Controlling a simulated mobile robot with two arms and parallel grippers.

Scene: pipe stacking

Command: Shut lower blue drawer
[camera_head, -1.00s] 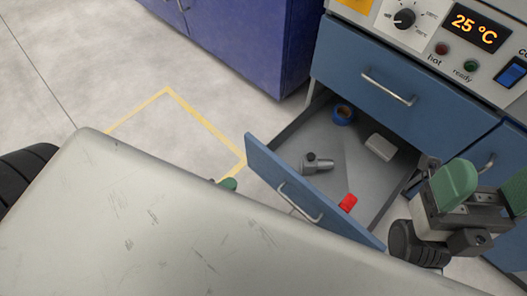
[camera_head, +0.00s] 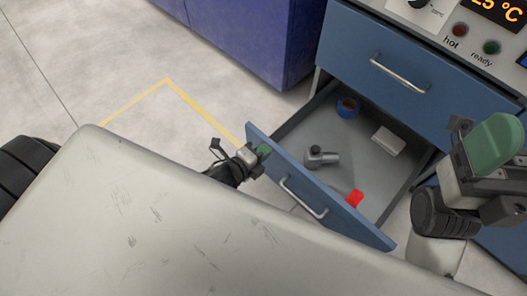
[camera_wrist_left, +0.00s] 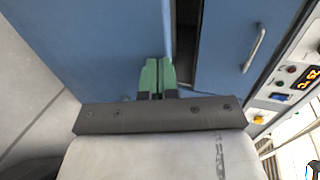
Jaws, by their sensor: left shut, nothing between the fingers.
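The lower blue drawer (camera_head: 313,187) stands pulled out below the closed upper drawer, with its silver handle (camera_head: 303,198) on the front. Inside lie a blue tape roll, a grey fitting, a white block and a red piece. My left gripper (camera_head: 264,151) is shut and empty at the left end of the drawer front. In the left wrist view its green fingertips (camera_wrist_left: 158,74) are together against or very close to the blue front (camera_wrist_left: 105,45); contact is hard to tell. My right gripper (camera_head: 497,145) is at the right, beside the drawer; its jaw opening is unclear.
The upper blue drawer (camera_head: 390,85) is closed, under a control panel (camera_head: 490,40). A dark blue cabinet (camera_head: 255,40) stands behind at left. A scratched pale surface (camera_head: 180,220) fills the foreground. Floor with yellow tape (camera_head: 200,110) is clear at left.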

